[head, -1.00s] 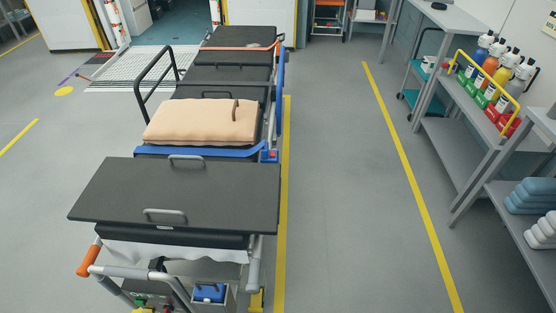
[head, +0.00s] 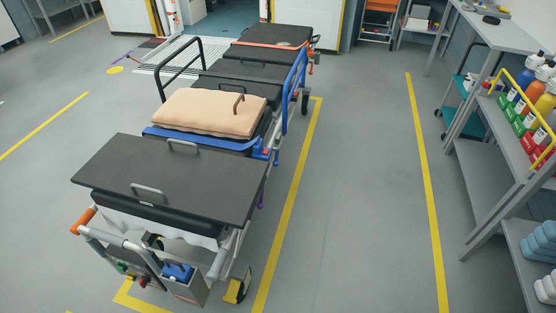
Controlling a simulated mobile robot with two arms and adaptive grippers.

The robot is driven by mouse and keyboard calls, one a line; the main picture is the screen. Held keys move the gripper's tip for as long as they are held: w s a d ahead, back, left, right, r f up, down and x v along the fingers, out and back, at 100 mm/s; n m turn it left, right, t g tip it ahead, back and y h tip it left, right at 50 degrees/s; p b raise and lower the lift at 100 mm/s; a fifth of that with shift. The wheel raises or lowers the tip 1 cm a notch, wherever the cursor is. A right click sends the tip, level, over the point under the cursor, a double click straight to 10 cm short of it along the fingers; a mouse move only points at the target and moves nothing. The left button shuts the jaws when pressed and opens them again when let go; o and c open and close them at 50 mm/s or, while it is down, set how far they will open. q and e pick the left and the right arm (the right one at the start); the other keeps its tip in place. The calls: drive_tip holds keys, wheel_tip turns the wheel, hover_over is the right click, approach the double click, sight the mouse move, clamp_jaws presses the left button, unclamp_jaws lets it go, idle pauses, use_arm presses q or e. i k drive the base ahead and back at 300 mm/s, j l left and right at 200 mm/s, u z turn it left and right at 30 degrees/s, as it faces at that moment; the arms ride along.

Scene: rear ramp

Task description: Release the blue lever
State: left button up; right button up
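A wheeled stretcher (head: 165,180) with dark grey panels stands on the floor, from lower left to upper middle. Several blue parts show on it: a blue side rail (head: 294,88) upright on its right side, a blue band (head: 200,139) below the tan pillow, a small blue piece (head: 262,153) with red near the rail's lower end, and a blue part (head: 178,272) in a grey box at the near end. I cannot tell for sure which is the blue lever. Neither of my grippers is in view.
A tan pillow (head: 209,112) lies on the stretcher. An orange-ended handle (head: 83,221) sticks out at its near left. Grey shelving (head: 487,165) with bottles stands at right. The floor (head: 355,200) between is clear. A ramp and doorway are behind.

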sight(276, 162)
drive_tip(key=i+l+u, duration=0.2)
drive_tip(key=i+l, duration=0.2)
drive_tip(key=l, duration=0.2)
drive_tip(key=i+l+u, duration=0.15)
drive_tip(key=l, duration=0.2)
drive_tip(key=i+l+u, duration=0.1)
drive_tip(key=l, duration=0.25)
drive_tip(key=i+l+u, duration=0.1)
drive_tip(key=i+l, duration=0.2)
drive_tip(key=i+l+u, duration=0.1)
drive_tip(key=l, duration=0.35)
drive_tip(key=i+l+u, duration=0.1)
drive_tip(key=l, duration=0.3)
drive_tip(key=i, duration=0.05)
